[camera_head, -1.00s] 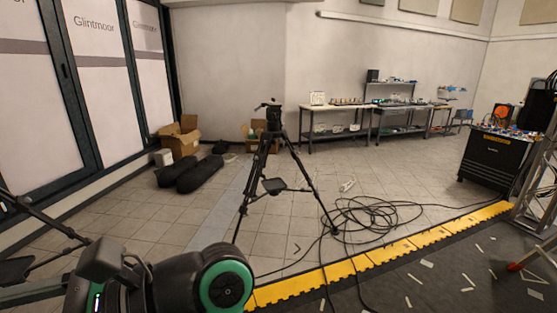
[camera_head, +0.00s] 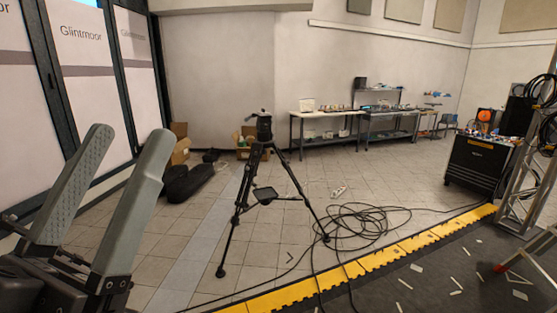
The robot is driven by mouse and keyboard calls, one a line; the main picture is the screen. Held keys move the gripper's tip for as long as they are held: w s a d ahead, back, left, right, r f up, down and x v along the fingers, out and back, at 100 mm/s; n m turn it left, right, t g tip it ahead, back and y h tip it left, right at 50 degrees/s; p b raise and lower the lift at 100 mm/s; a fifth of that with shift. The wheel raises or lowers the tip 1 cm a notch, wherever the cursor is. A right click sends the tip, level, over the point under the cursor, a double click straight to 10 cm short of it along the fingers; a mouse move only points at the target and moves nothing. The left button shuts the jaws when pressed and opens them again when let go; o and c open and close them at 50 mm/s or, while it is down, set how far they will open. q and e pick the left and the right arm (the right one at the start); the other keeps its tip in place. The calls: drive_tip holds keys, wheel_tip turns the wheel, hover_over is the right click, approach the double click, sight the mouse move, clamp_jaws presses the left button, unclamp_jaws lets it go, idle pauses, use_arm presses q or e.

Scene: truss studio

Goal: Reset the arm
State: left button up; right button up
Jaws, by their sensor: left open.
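My left gripper (camera_head: 124,164) is large in the lower left of the head view. Its two grey ridged fingers point up and are parted, with nothing between them. It is in the air, in front of the glass doors and the floor. My right gripper is not in the picture.
A black camera tripod (camera_head: 262,180) stands on the tiles at centre. Coiled black cables (camera_head: 365,222) lie beside it. A yellow edge strip (camera_head: 400,250) borders a dark mat. Black bags (camera_head: 190,182) and cardboard boxes (camera_head: 180,145) lie behind the gripper. Workbenches (camera_head: 325,115) line the back wall.

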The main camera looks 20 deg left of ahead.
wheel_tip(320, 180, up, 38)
drive_tip(key=p, duration=3.5)
drive_tip(key=shift+p, duration=0.35)
